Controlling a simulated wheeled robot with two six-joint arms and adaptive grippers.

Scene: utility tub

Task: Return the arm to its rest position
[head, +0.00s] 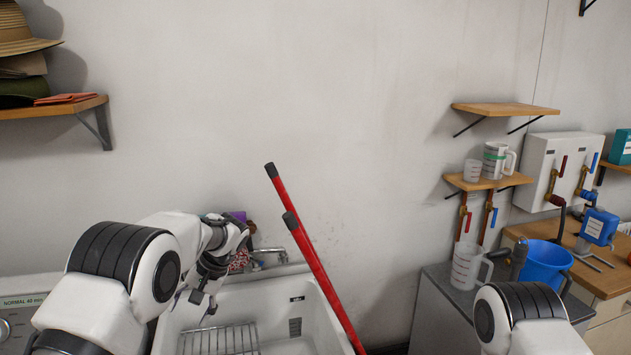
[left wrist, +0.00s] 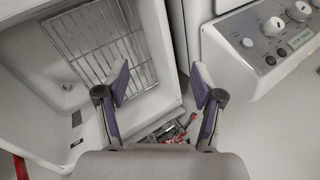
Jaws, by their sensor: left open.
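My left arm (head: 119,265) reaches in from the left over the white utility tub (head: 272,290). My left gripper (head: 200,297) is at the tub's left side. In the left wrist view the gripper (left wrist: 160,80) has its two purple-grey fingers spread wide, with nothing between them. It hangs above the tub's edge and the gap beside the white appliance. A wire rack (head: 222,341) lies in the tub; it also shows in the left wrist view (left wrist: 103,45).
Two red poles (head: 318,268) lean up at the tub. A white appliance with knobs (left wrist: 262,40) stands beside it. Cups and a white jug (head: 466,268), a blue bucket (head: 545,264) and valves (head: 560,170) are at the right. A shelf with hats (head: 55,108) hangs upper left.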

